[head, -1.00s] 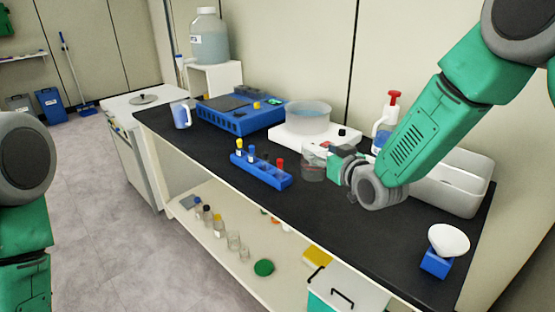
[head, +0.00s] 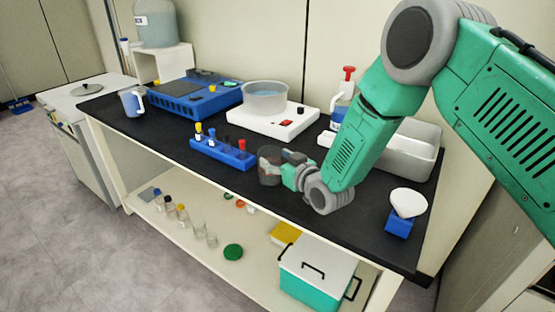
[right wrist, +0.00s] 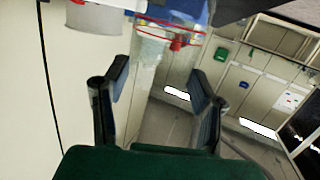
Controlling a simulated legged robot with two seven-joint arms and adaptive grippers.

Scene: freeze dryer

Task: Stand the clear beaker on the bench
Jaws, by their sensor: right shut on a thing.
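The clear beaker (head: 268,165) is see-through and looks dark against the black bench top (head: 340,215). It is upright at the bench's middle, just right of the blue tube rack (head: 222,153). My right gripper (head: 281,168) is shut on its right side. Whether the beaker's base touches the bench, I cannot tell. In the right wrist view the two dark fingers (right wrist: 158,103) stand apart on either side of a faint clear shape. My left gripper is not in view.
A hotplate (head: 273,122) with a wide pan (head: 265,98) stands behind the beaker. A blue device (head: 185,100) and mug (head: 133,103) are at left. The bench front is clear.

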